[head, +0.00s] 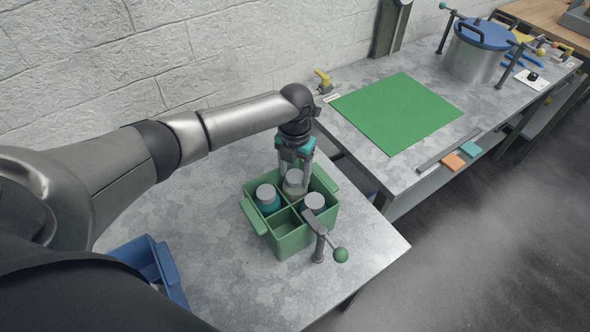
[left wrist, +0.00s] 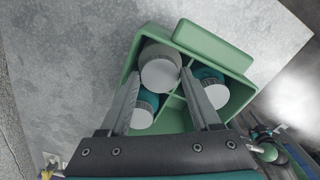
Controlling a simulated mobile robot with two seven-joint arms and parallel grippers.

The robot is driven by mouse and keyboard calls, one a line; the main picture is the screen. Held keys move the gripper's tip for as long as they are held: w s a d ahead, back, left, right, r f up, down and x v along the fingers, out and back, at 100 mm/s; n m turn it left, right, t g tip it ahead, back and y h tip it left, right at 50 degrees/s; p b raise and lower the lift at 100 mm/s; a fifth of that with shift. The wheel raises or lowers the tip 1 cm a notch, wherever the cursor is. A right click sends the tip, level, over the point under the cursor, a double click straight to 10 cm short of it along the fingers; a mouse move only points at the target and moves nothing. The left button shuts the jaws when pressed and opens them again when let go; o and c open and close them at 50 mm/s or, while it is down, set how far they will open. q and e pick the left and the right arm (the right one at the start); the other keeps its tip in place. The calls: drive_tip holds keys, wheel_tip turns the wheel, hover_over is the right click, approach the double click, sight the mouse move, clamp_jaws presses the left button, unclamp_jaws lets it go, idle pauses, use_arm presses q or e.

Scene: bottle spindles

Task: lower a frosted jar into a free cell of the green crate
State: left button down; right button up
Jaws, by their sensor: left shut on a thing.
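The green crate (head: 285,245) stands on the grey metal table and has a divider that makes cells. My left gripper (head: 294,177) points down over its back cell, shut on a frosted jar (head: 294,187) with a grey lid. The held jar is upright, in or just above that cell; I cannot tell how deep. In the left wrist view its lid (left wrist: 160,74) shows between the fingers (left wrist: 160,82). A teal jar (head: 268,203) sits in the left cell and another lidded jar (head: 314,202) in the right cell, teal in the left wrist view (left wrist: 212,88). The front cell looks empty. My right gripper is out of view.
A post with a lever and green ball (head: 340,255) stands close to the crate's front right. A blue crate (head: 140,256) is at lower left. A second table holds a green mat (head: 397,110) and a blue-lidded pot (head: 476,55).

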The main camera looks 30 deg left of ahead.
use_arm(q)
drive_tip(key=shift+c, duration=0.3)
unclamp_jaws()
drive_tip(key=shift+o, duration=0.2)
drive_tip(key=shift+a, duration=0.1)
wheel_tip(320, 180, up, 18)
drive_tip(key=p, duration=1.3)
drive_tip(key=shift+r+p, duration=0.15)
drive_tip(key=shift+p, duration=0.25)
idle(1.4)
idle(0.8)
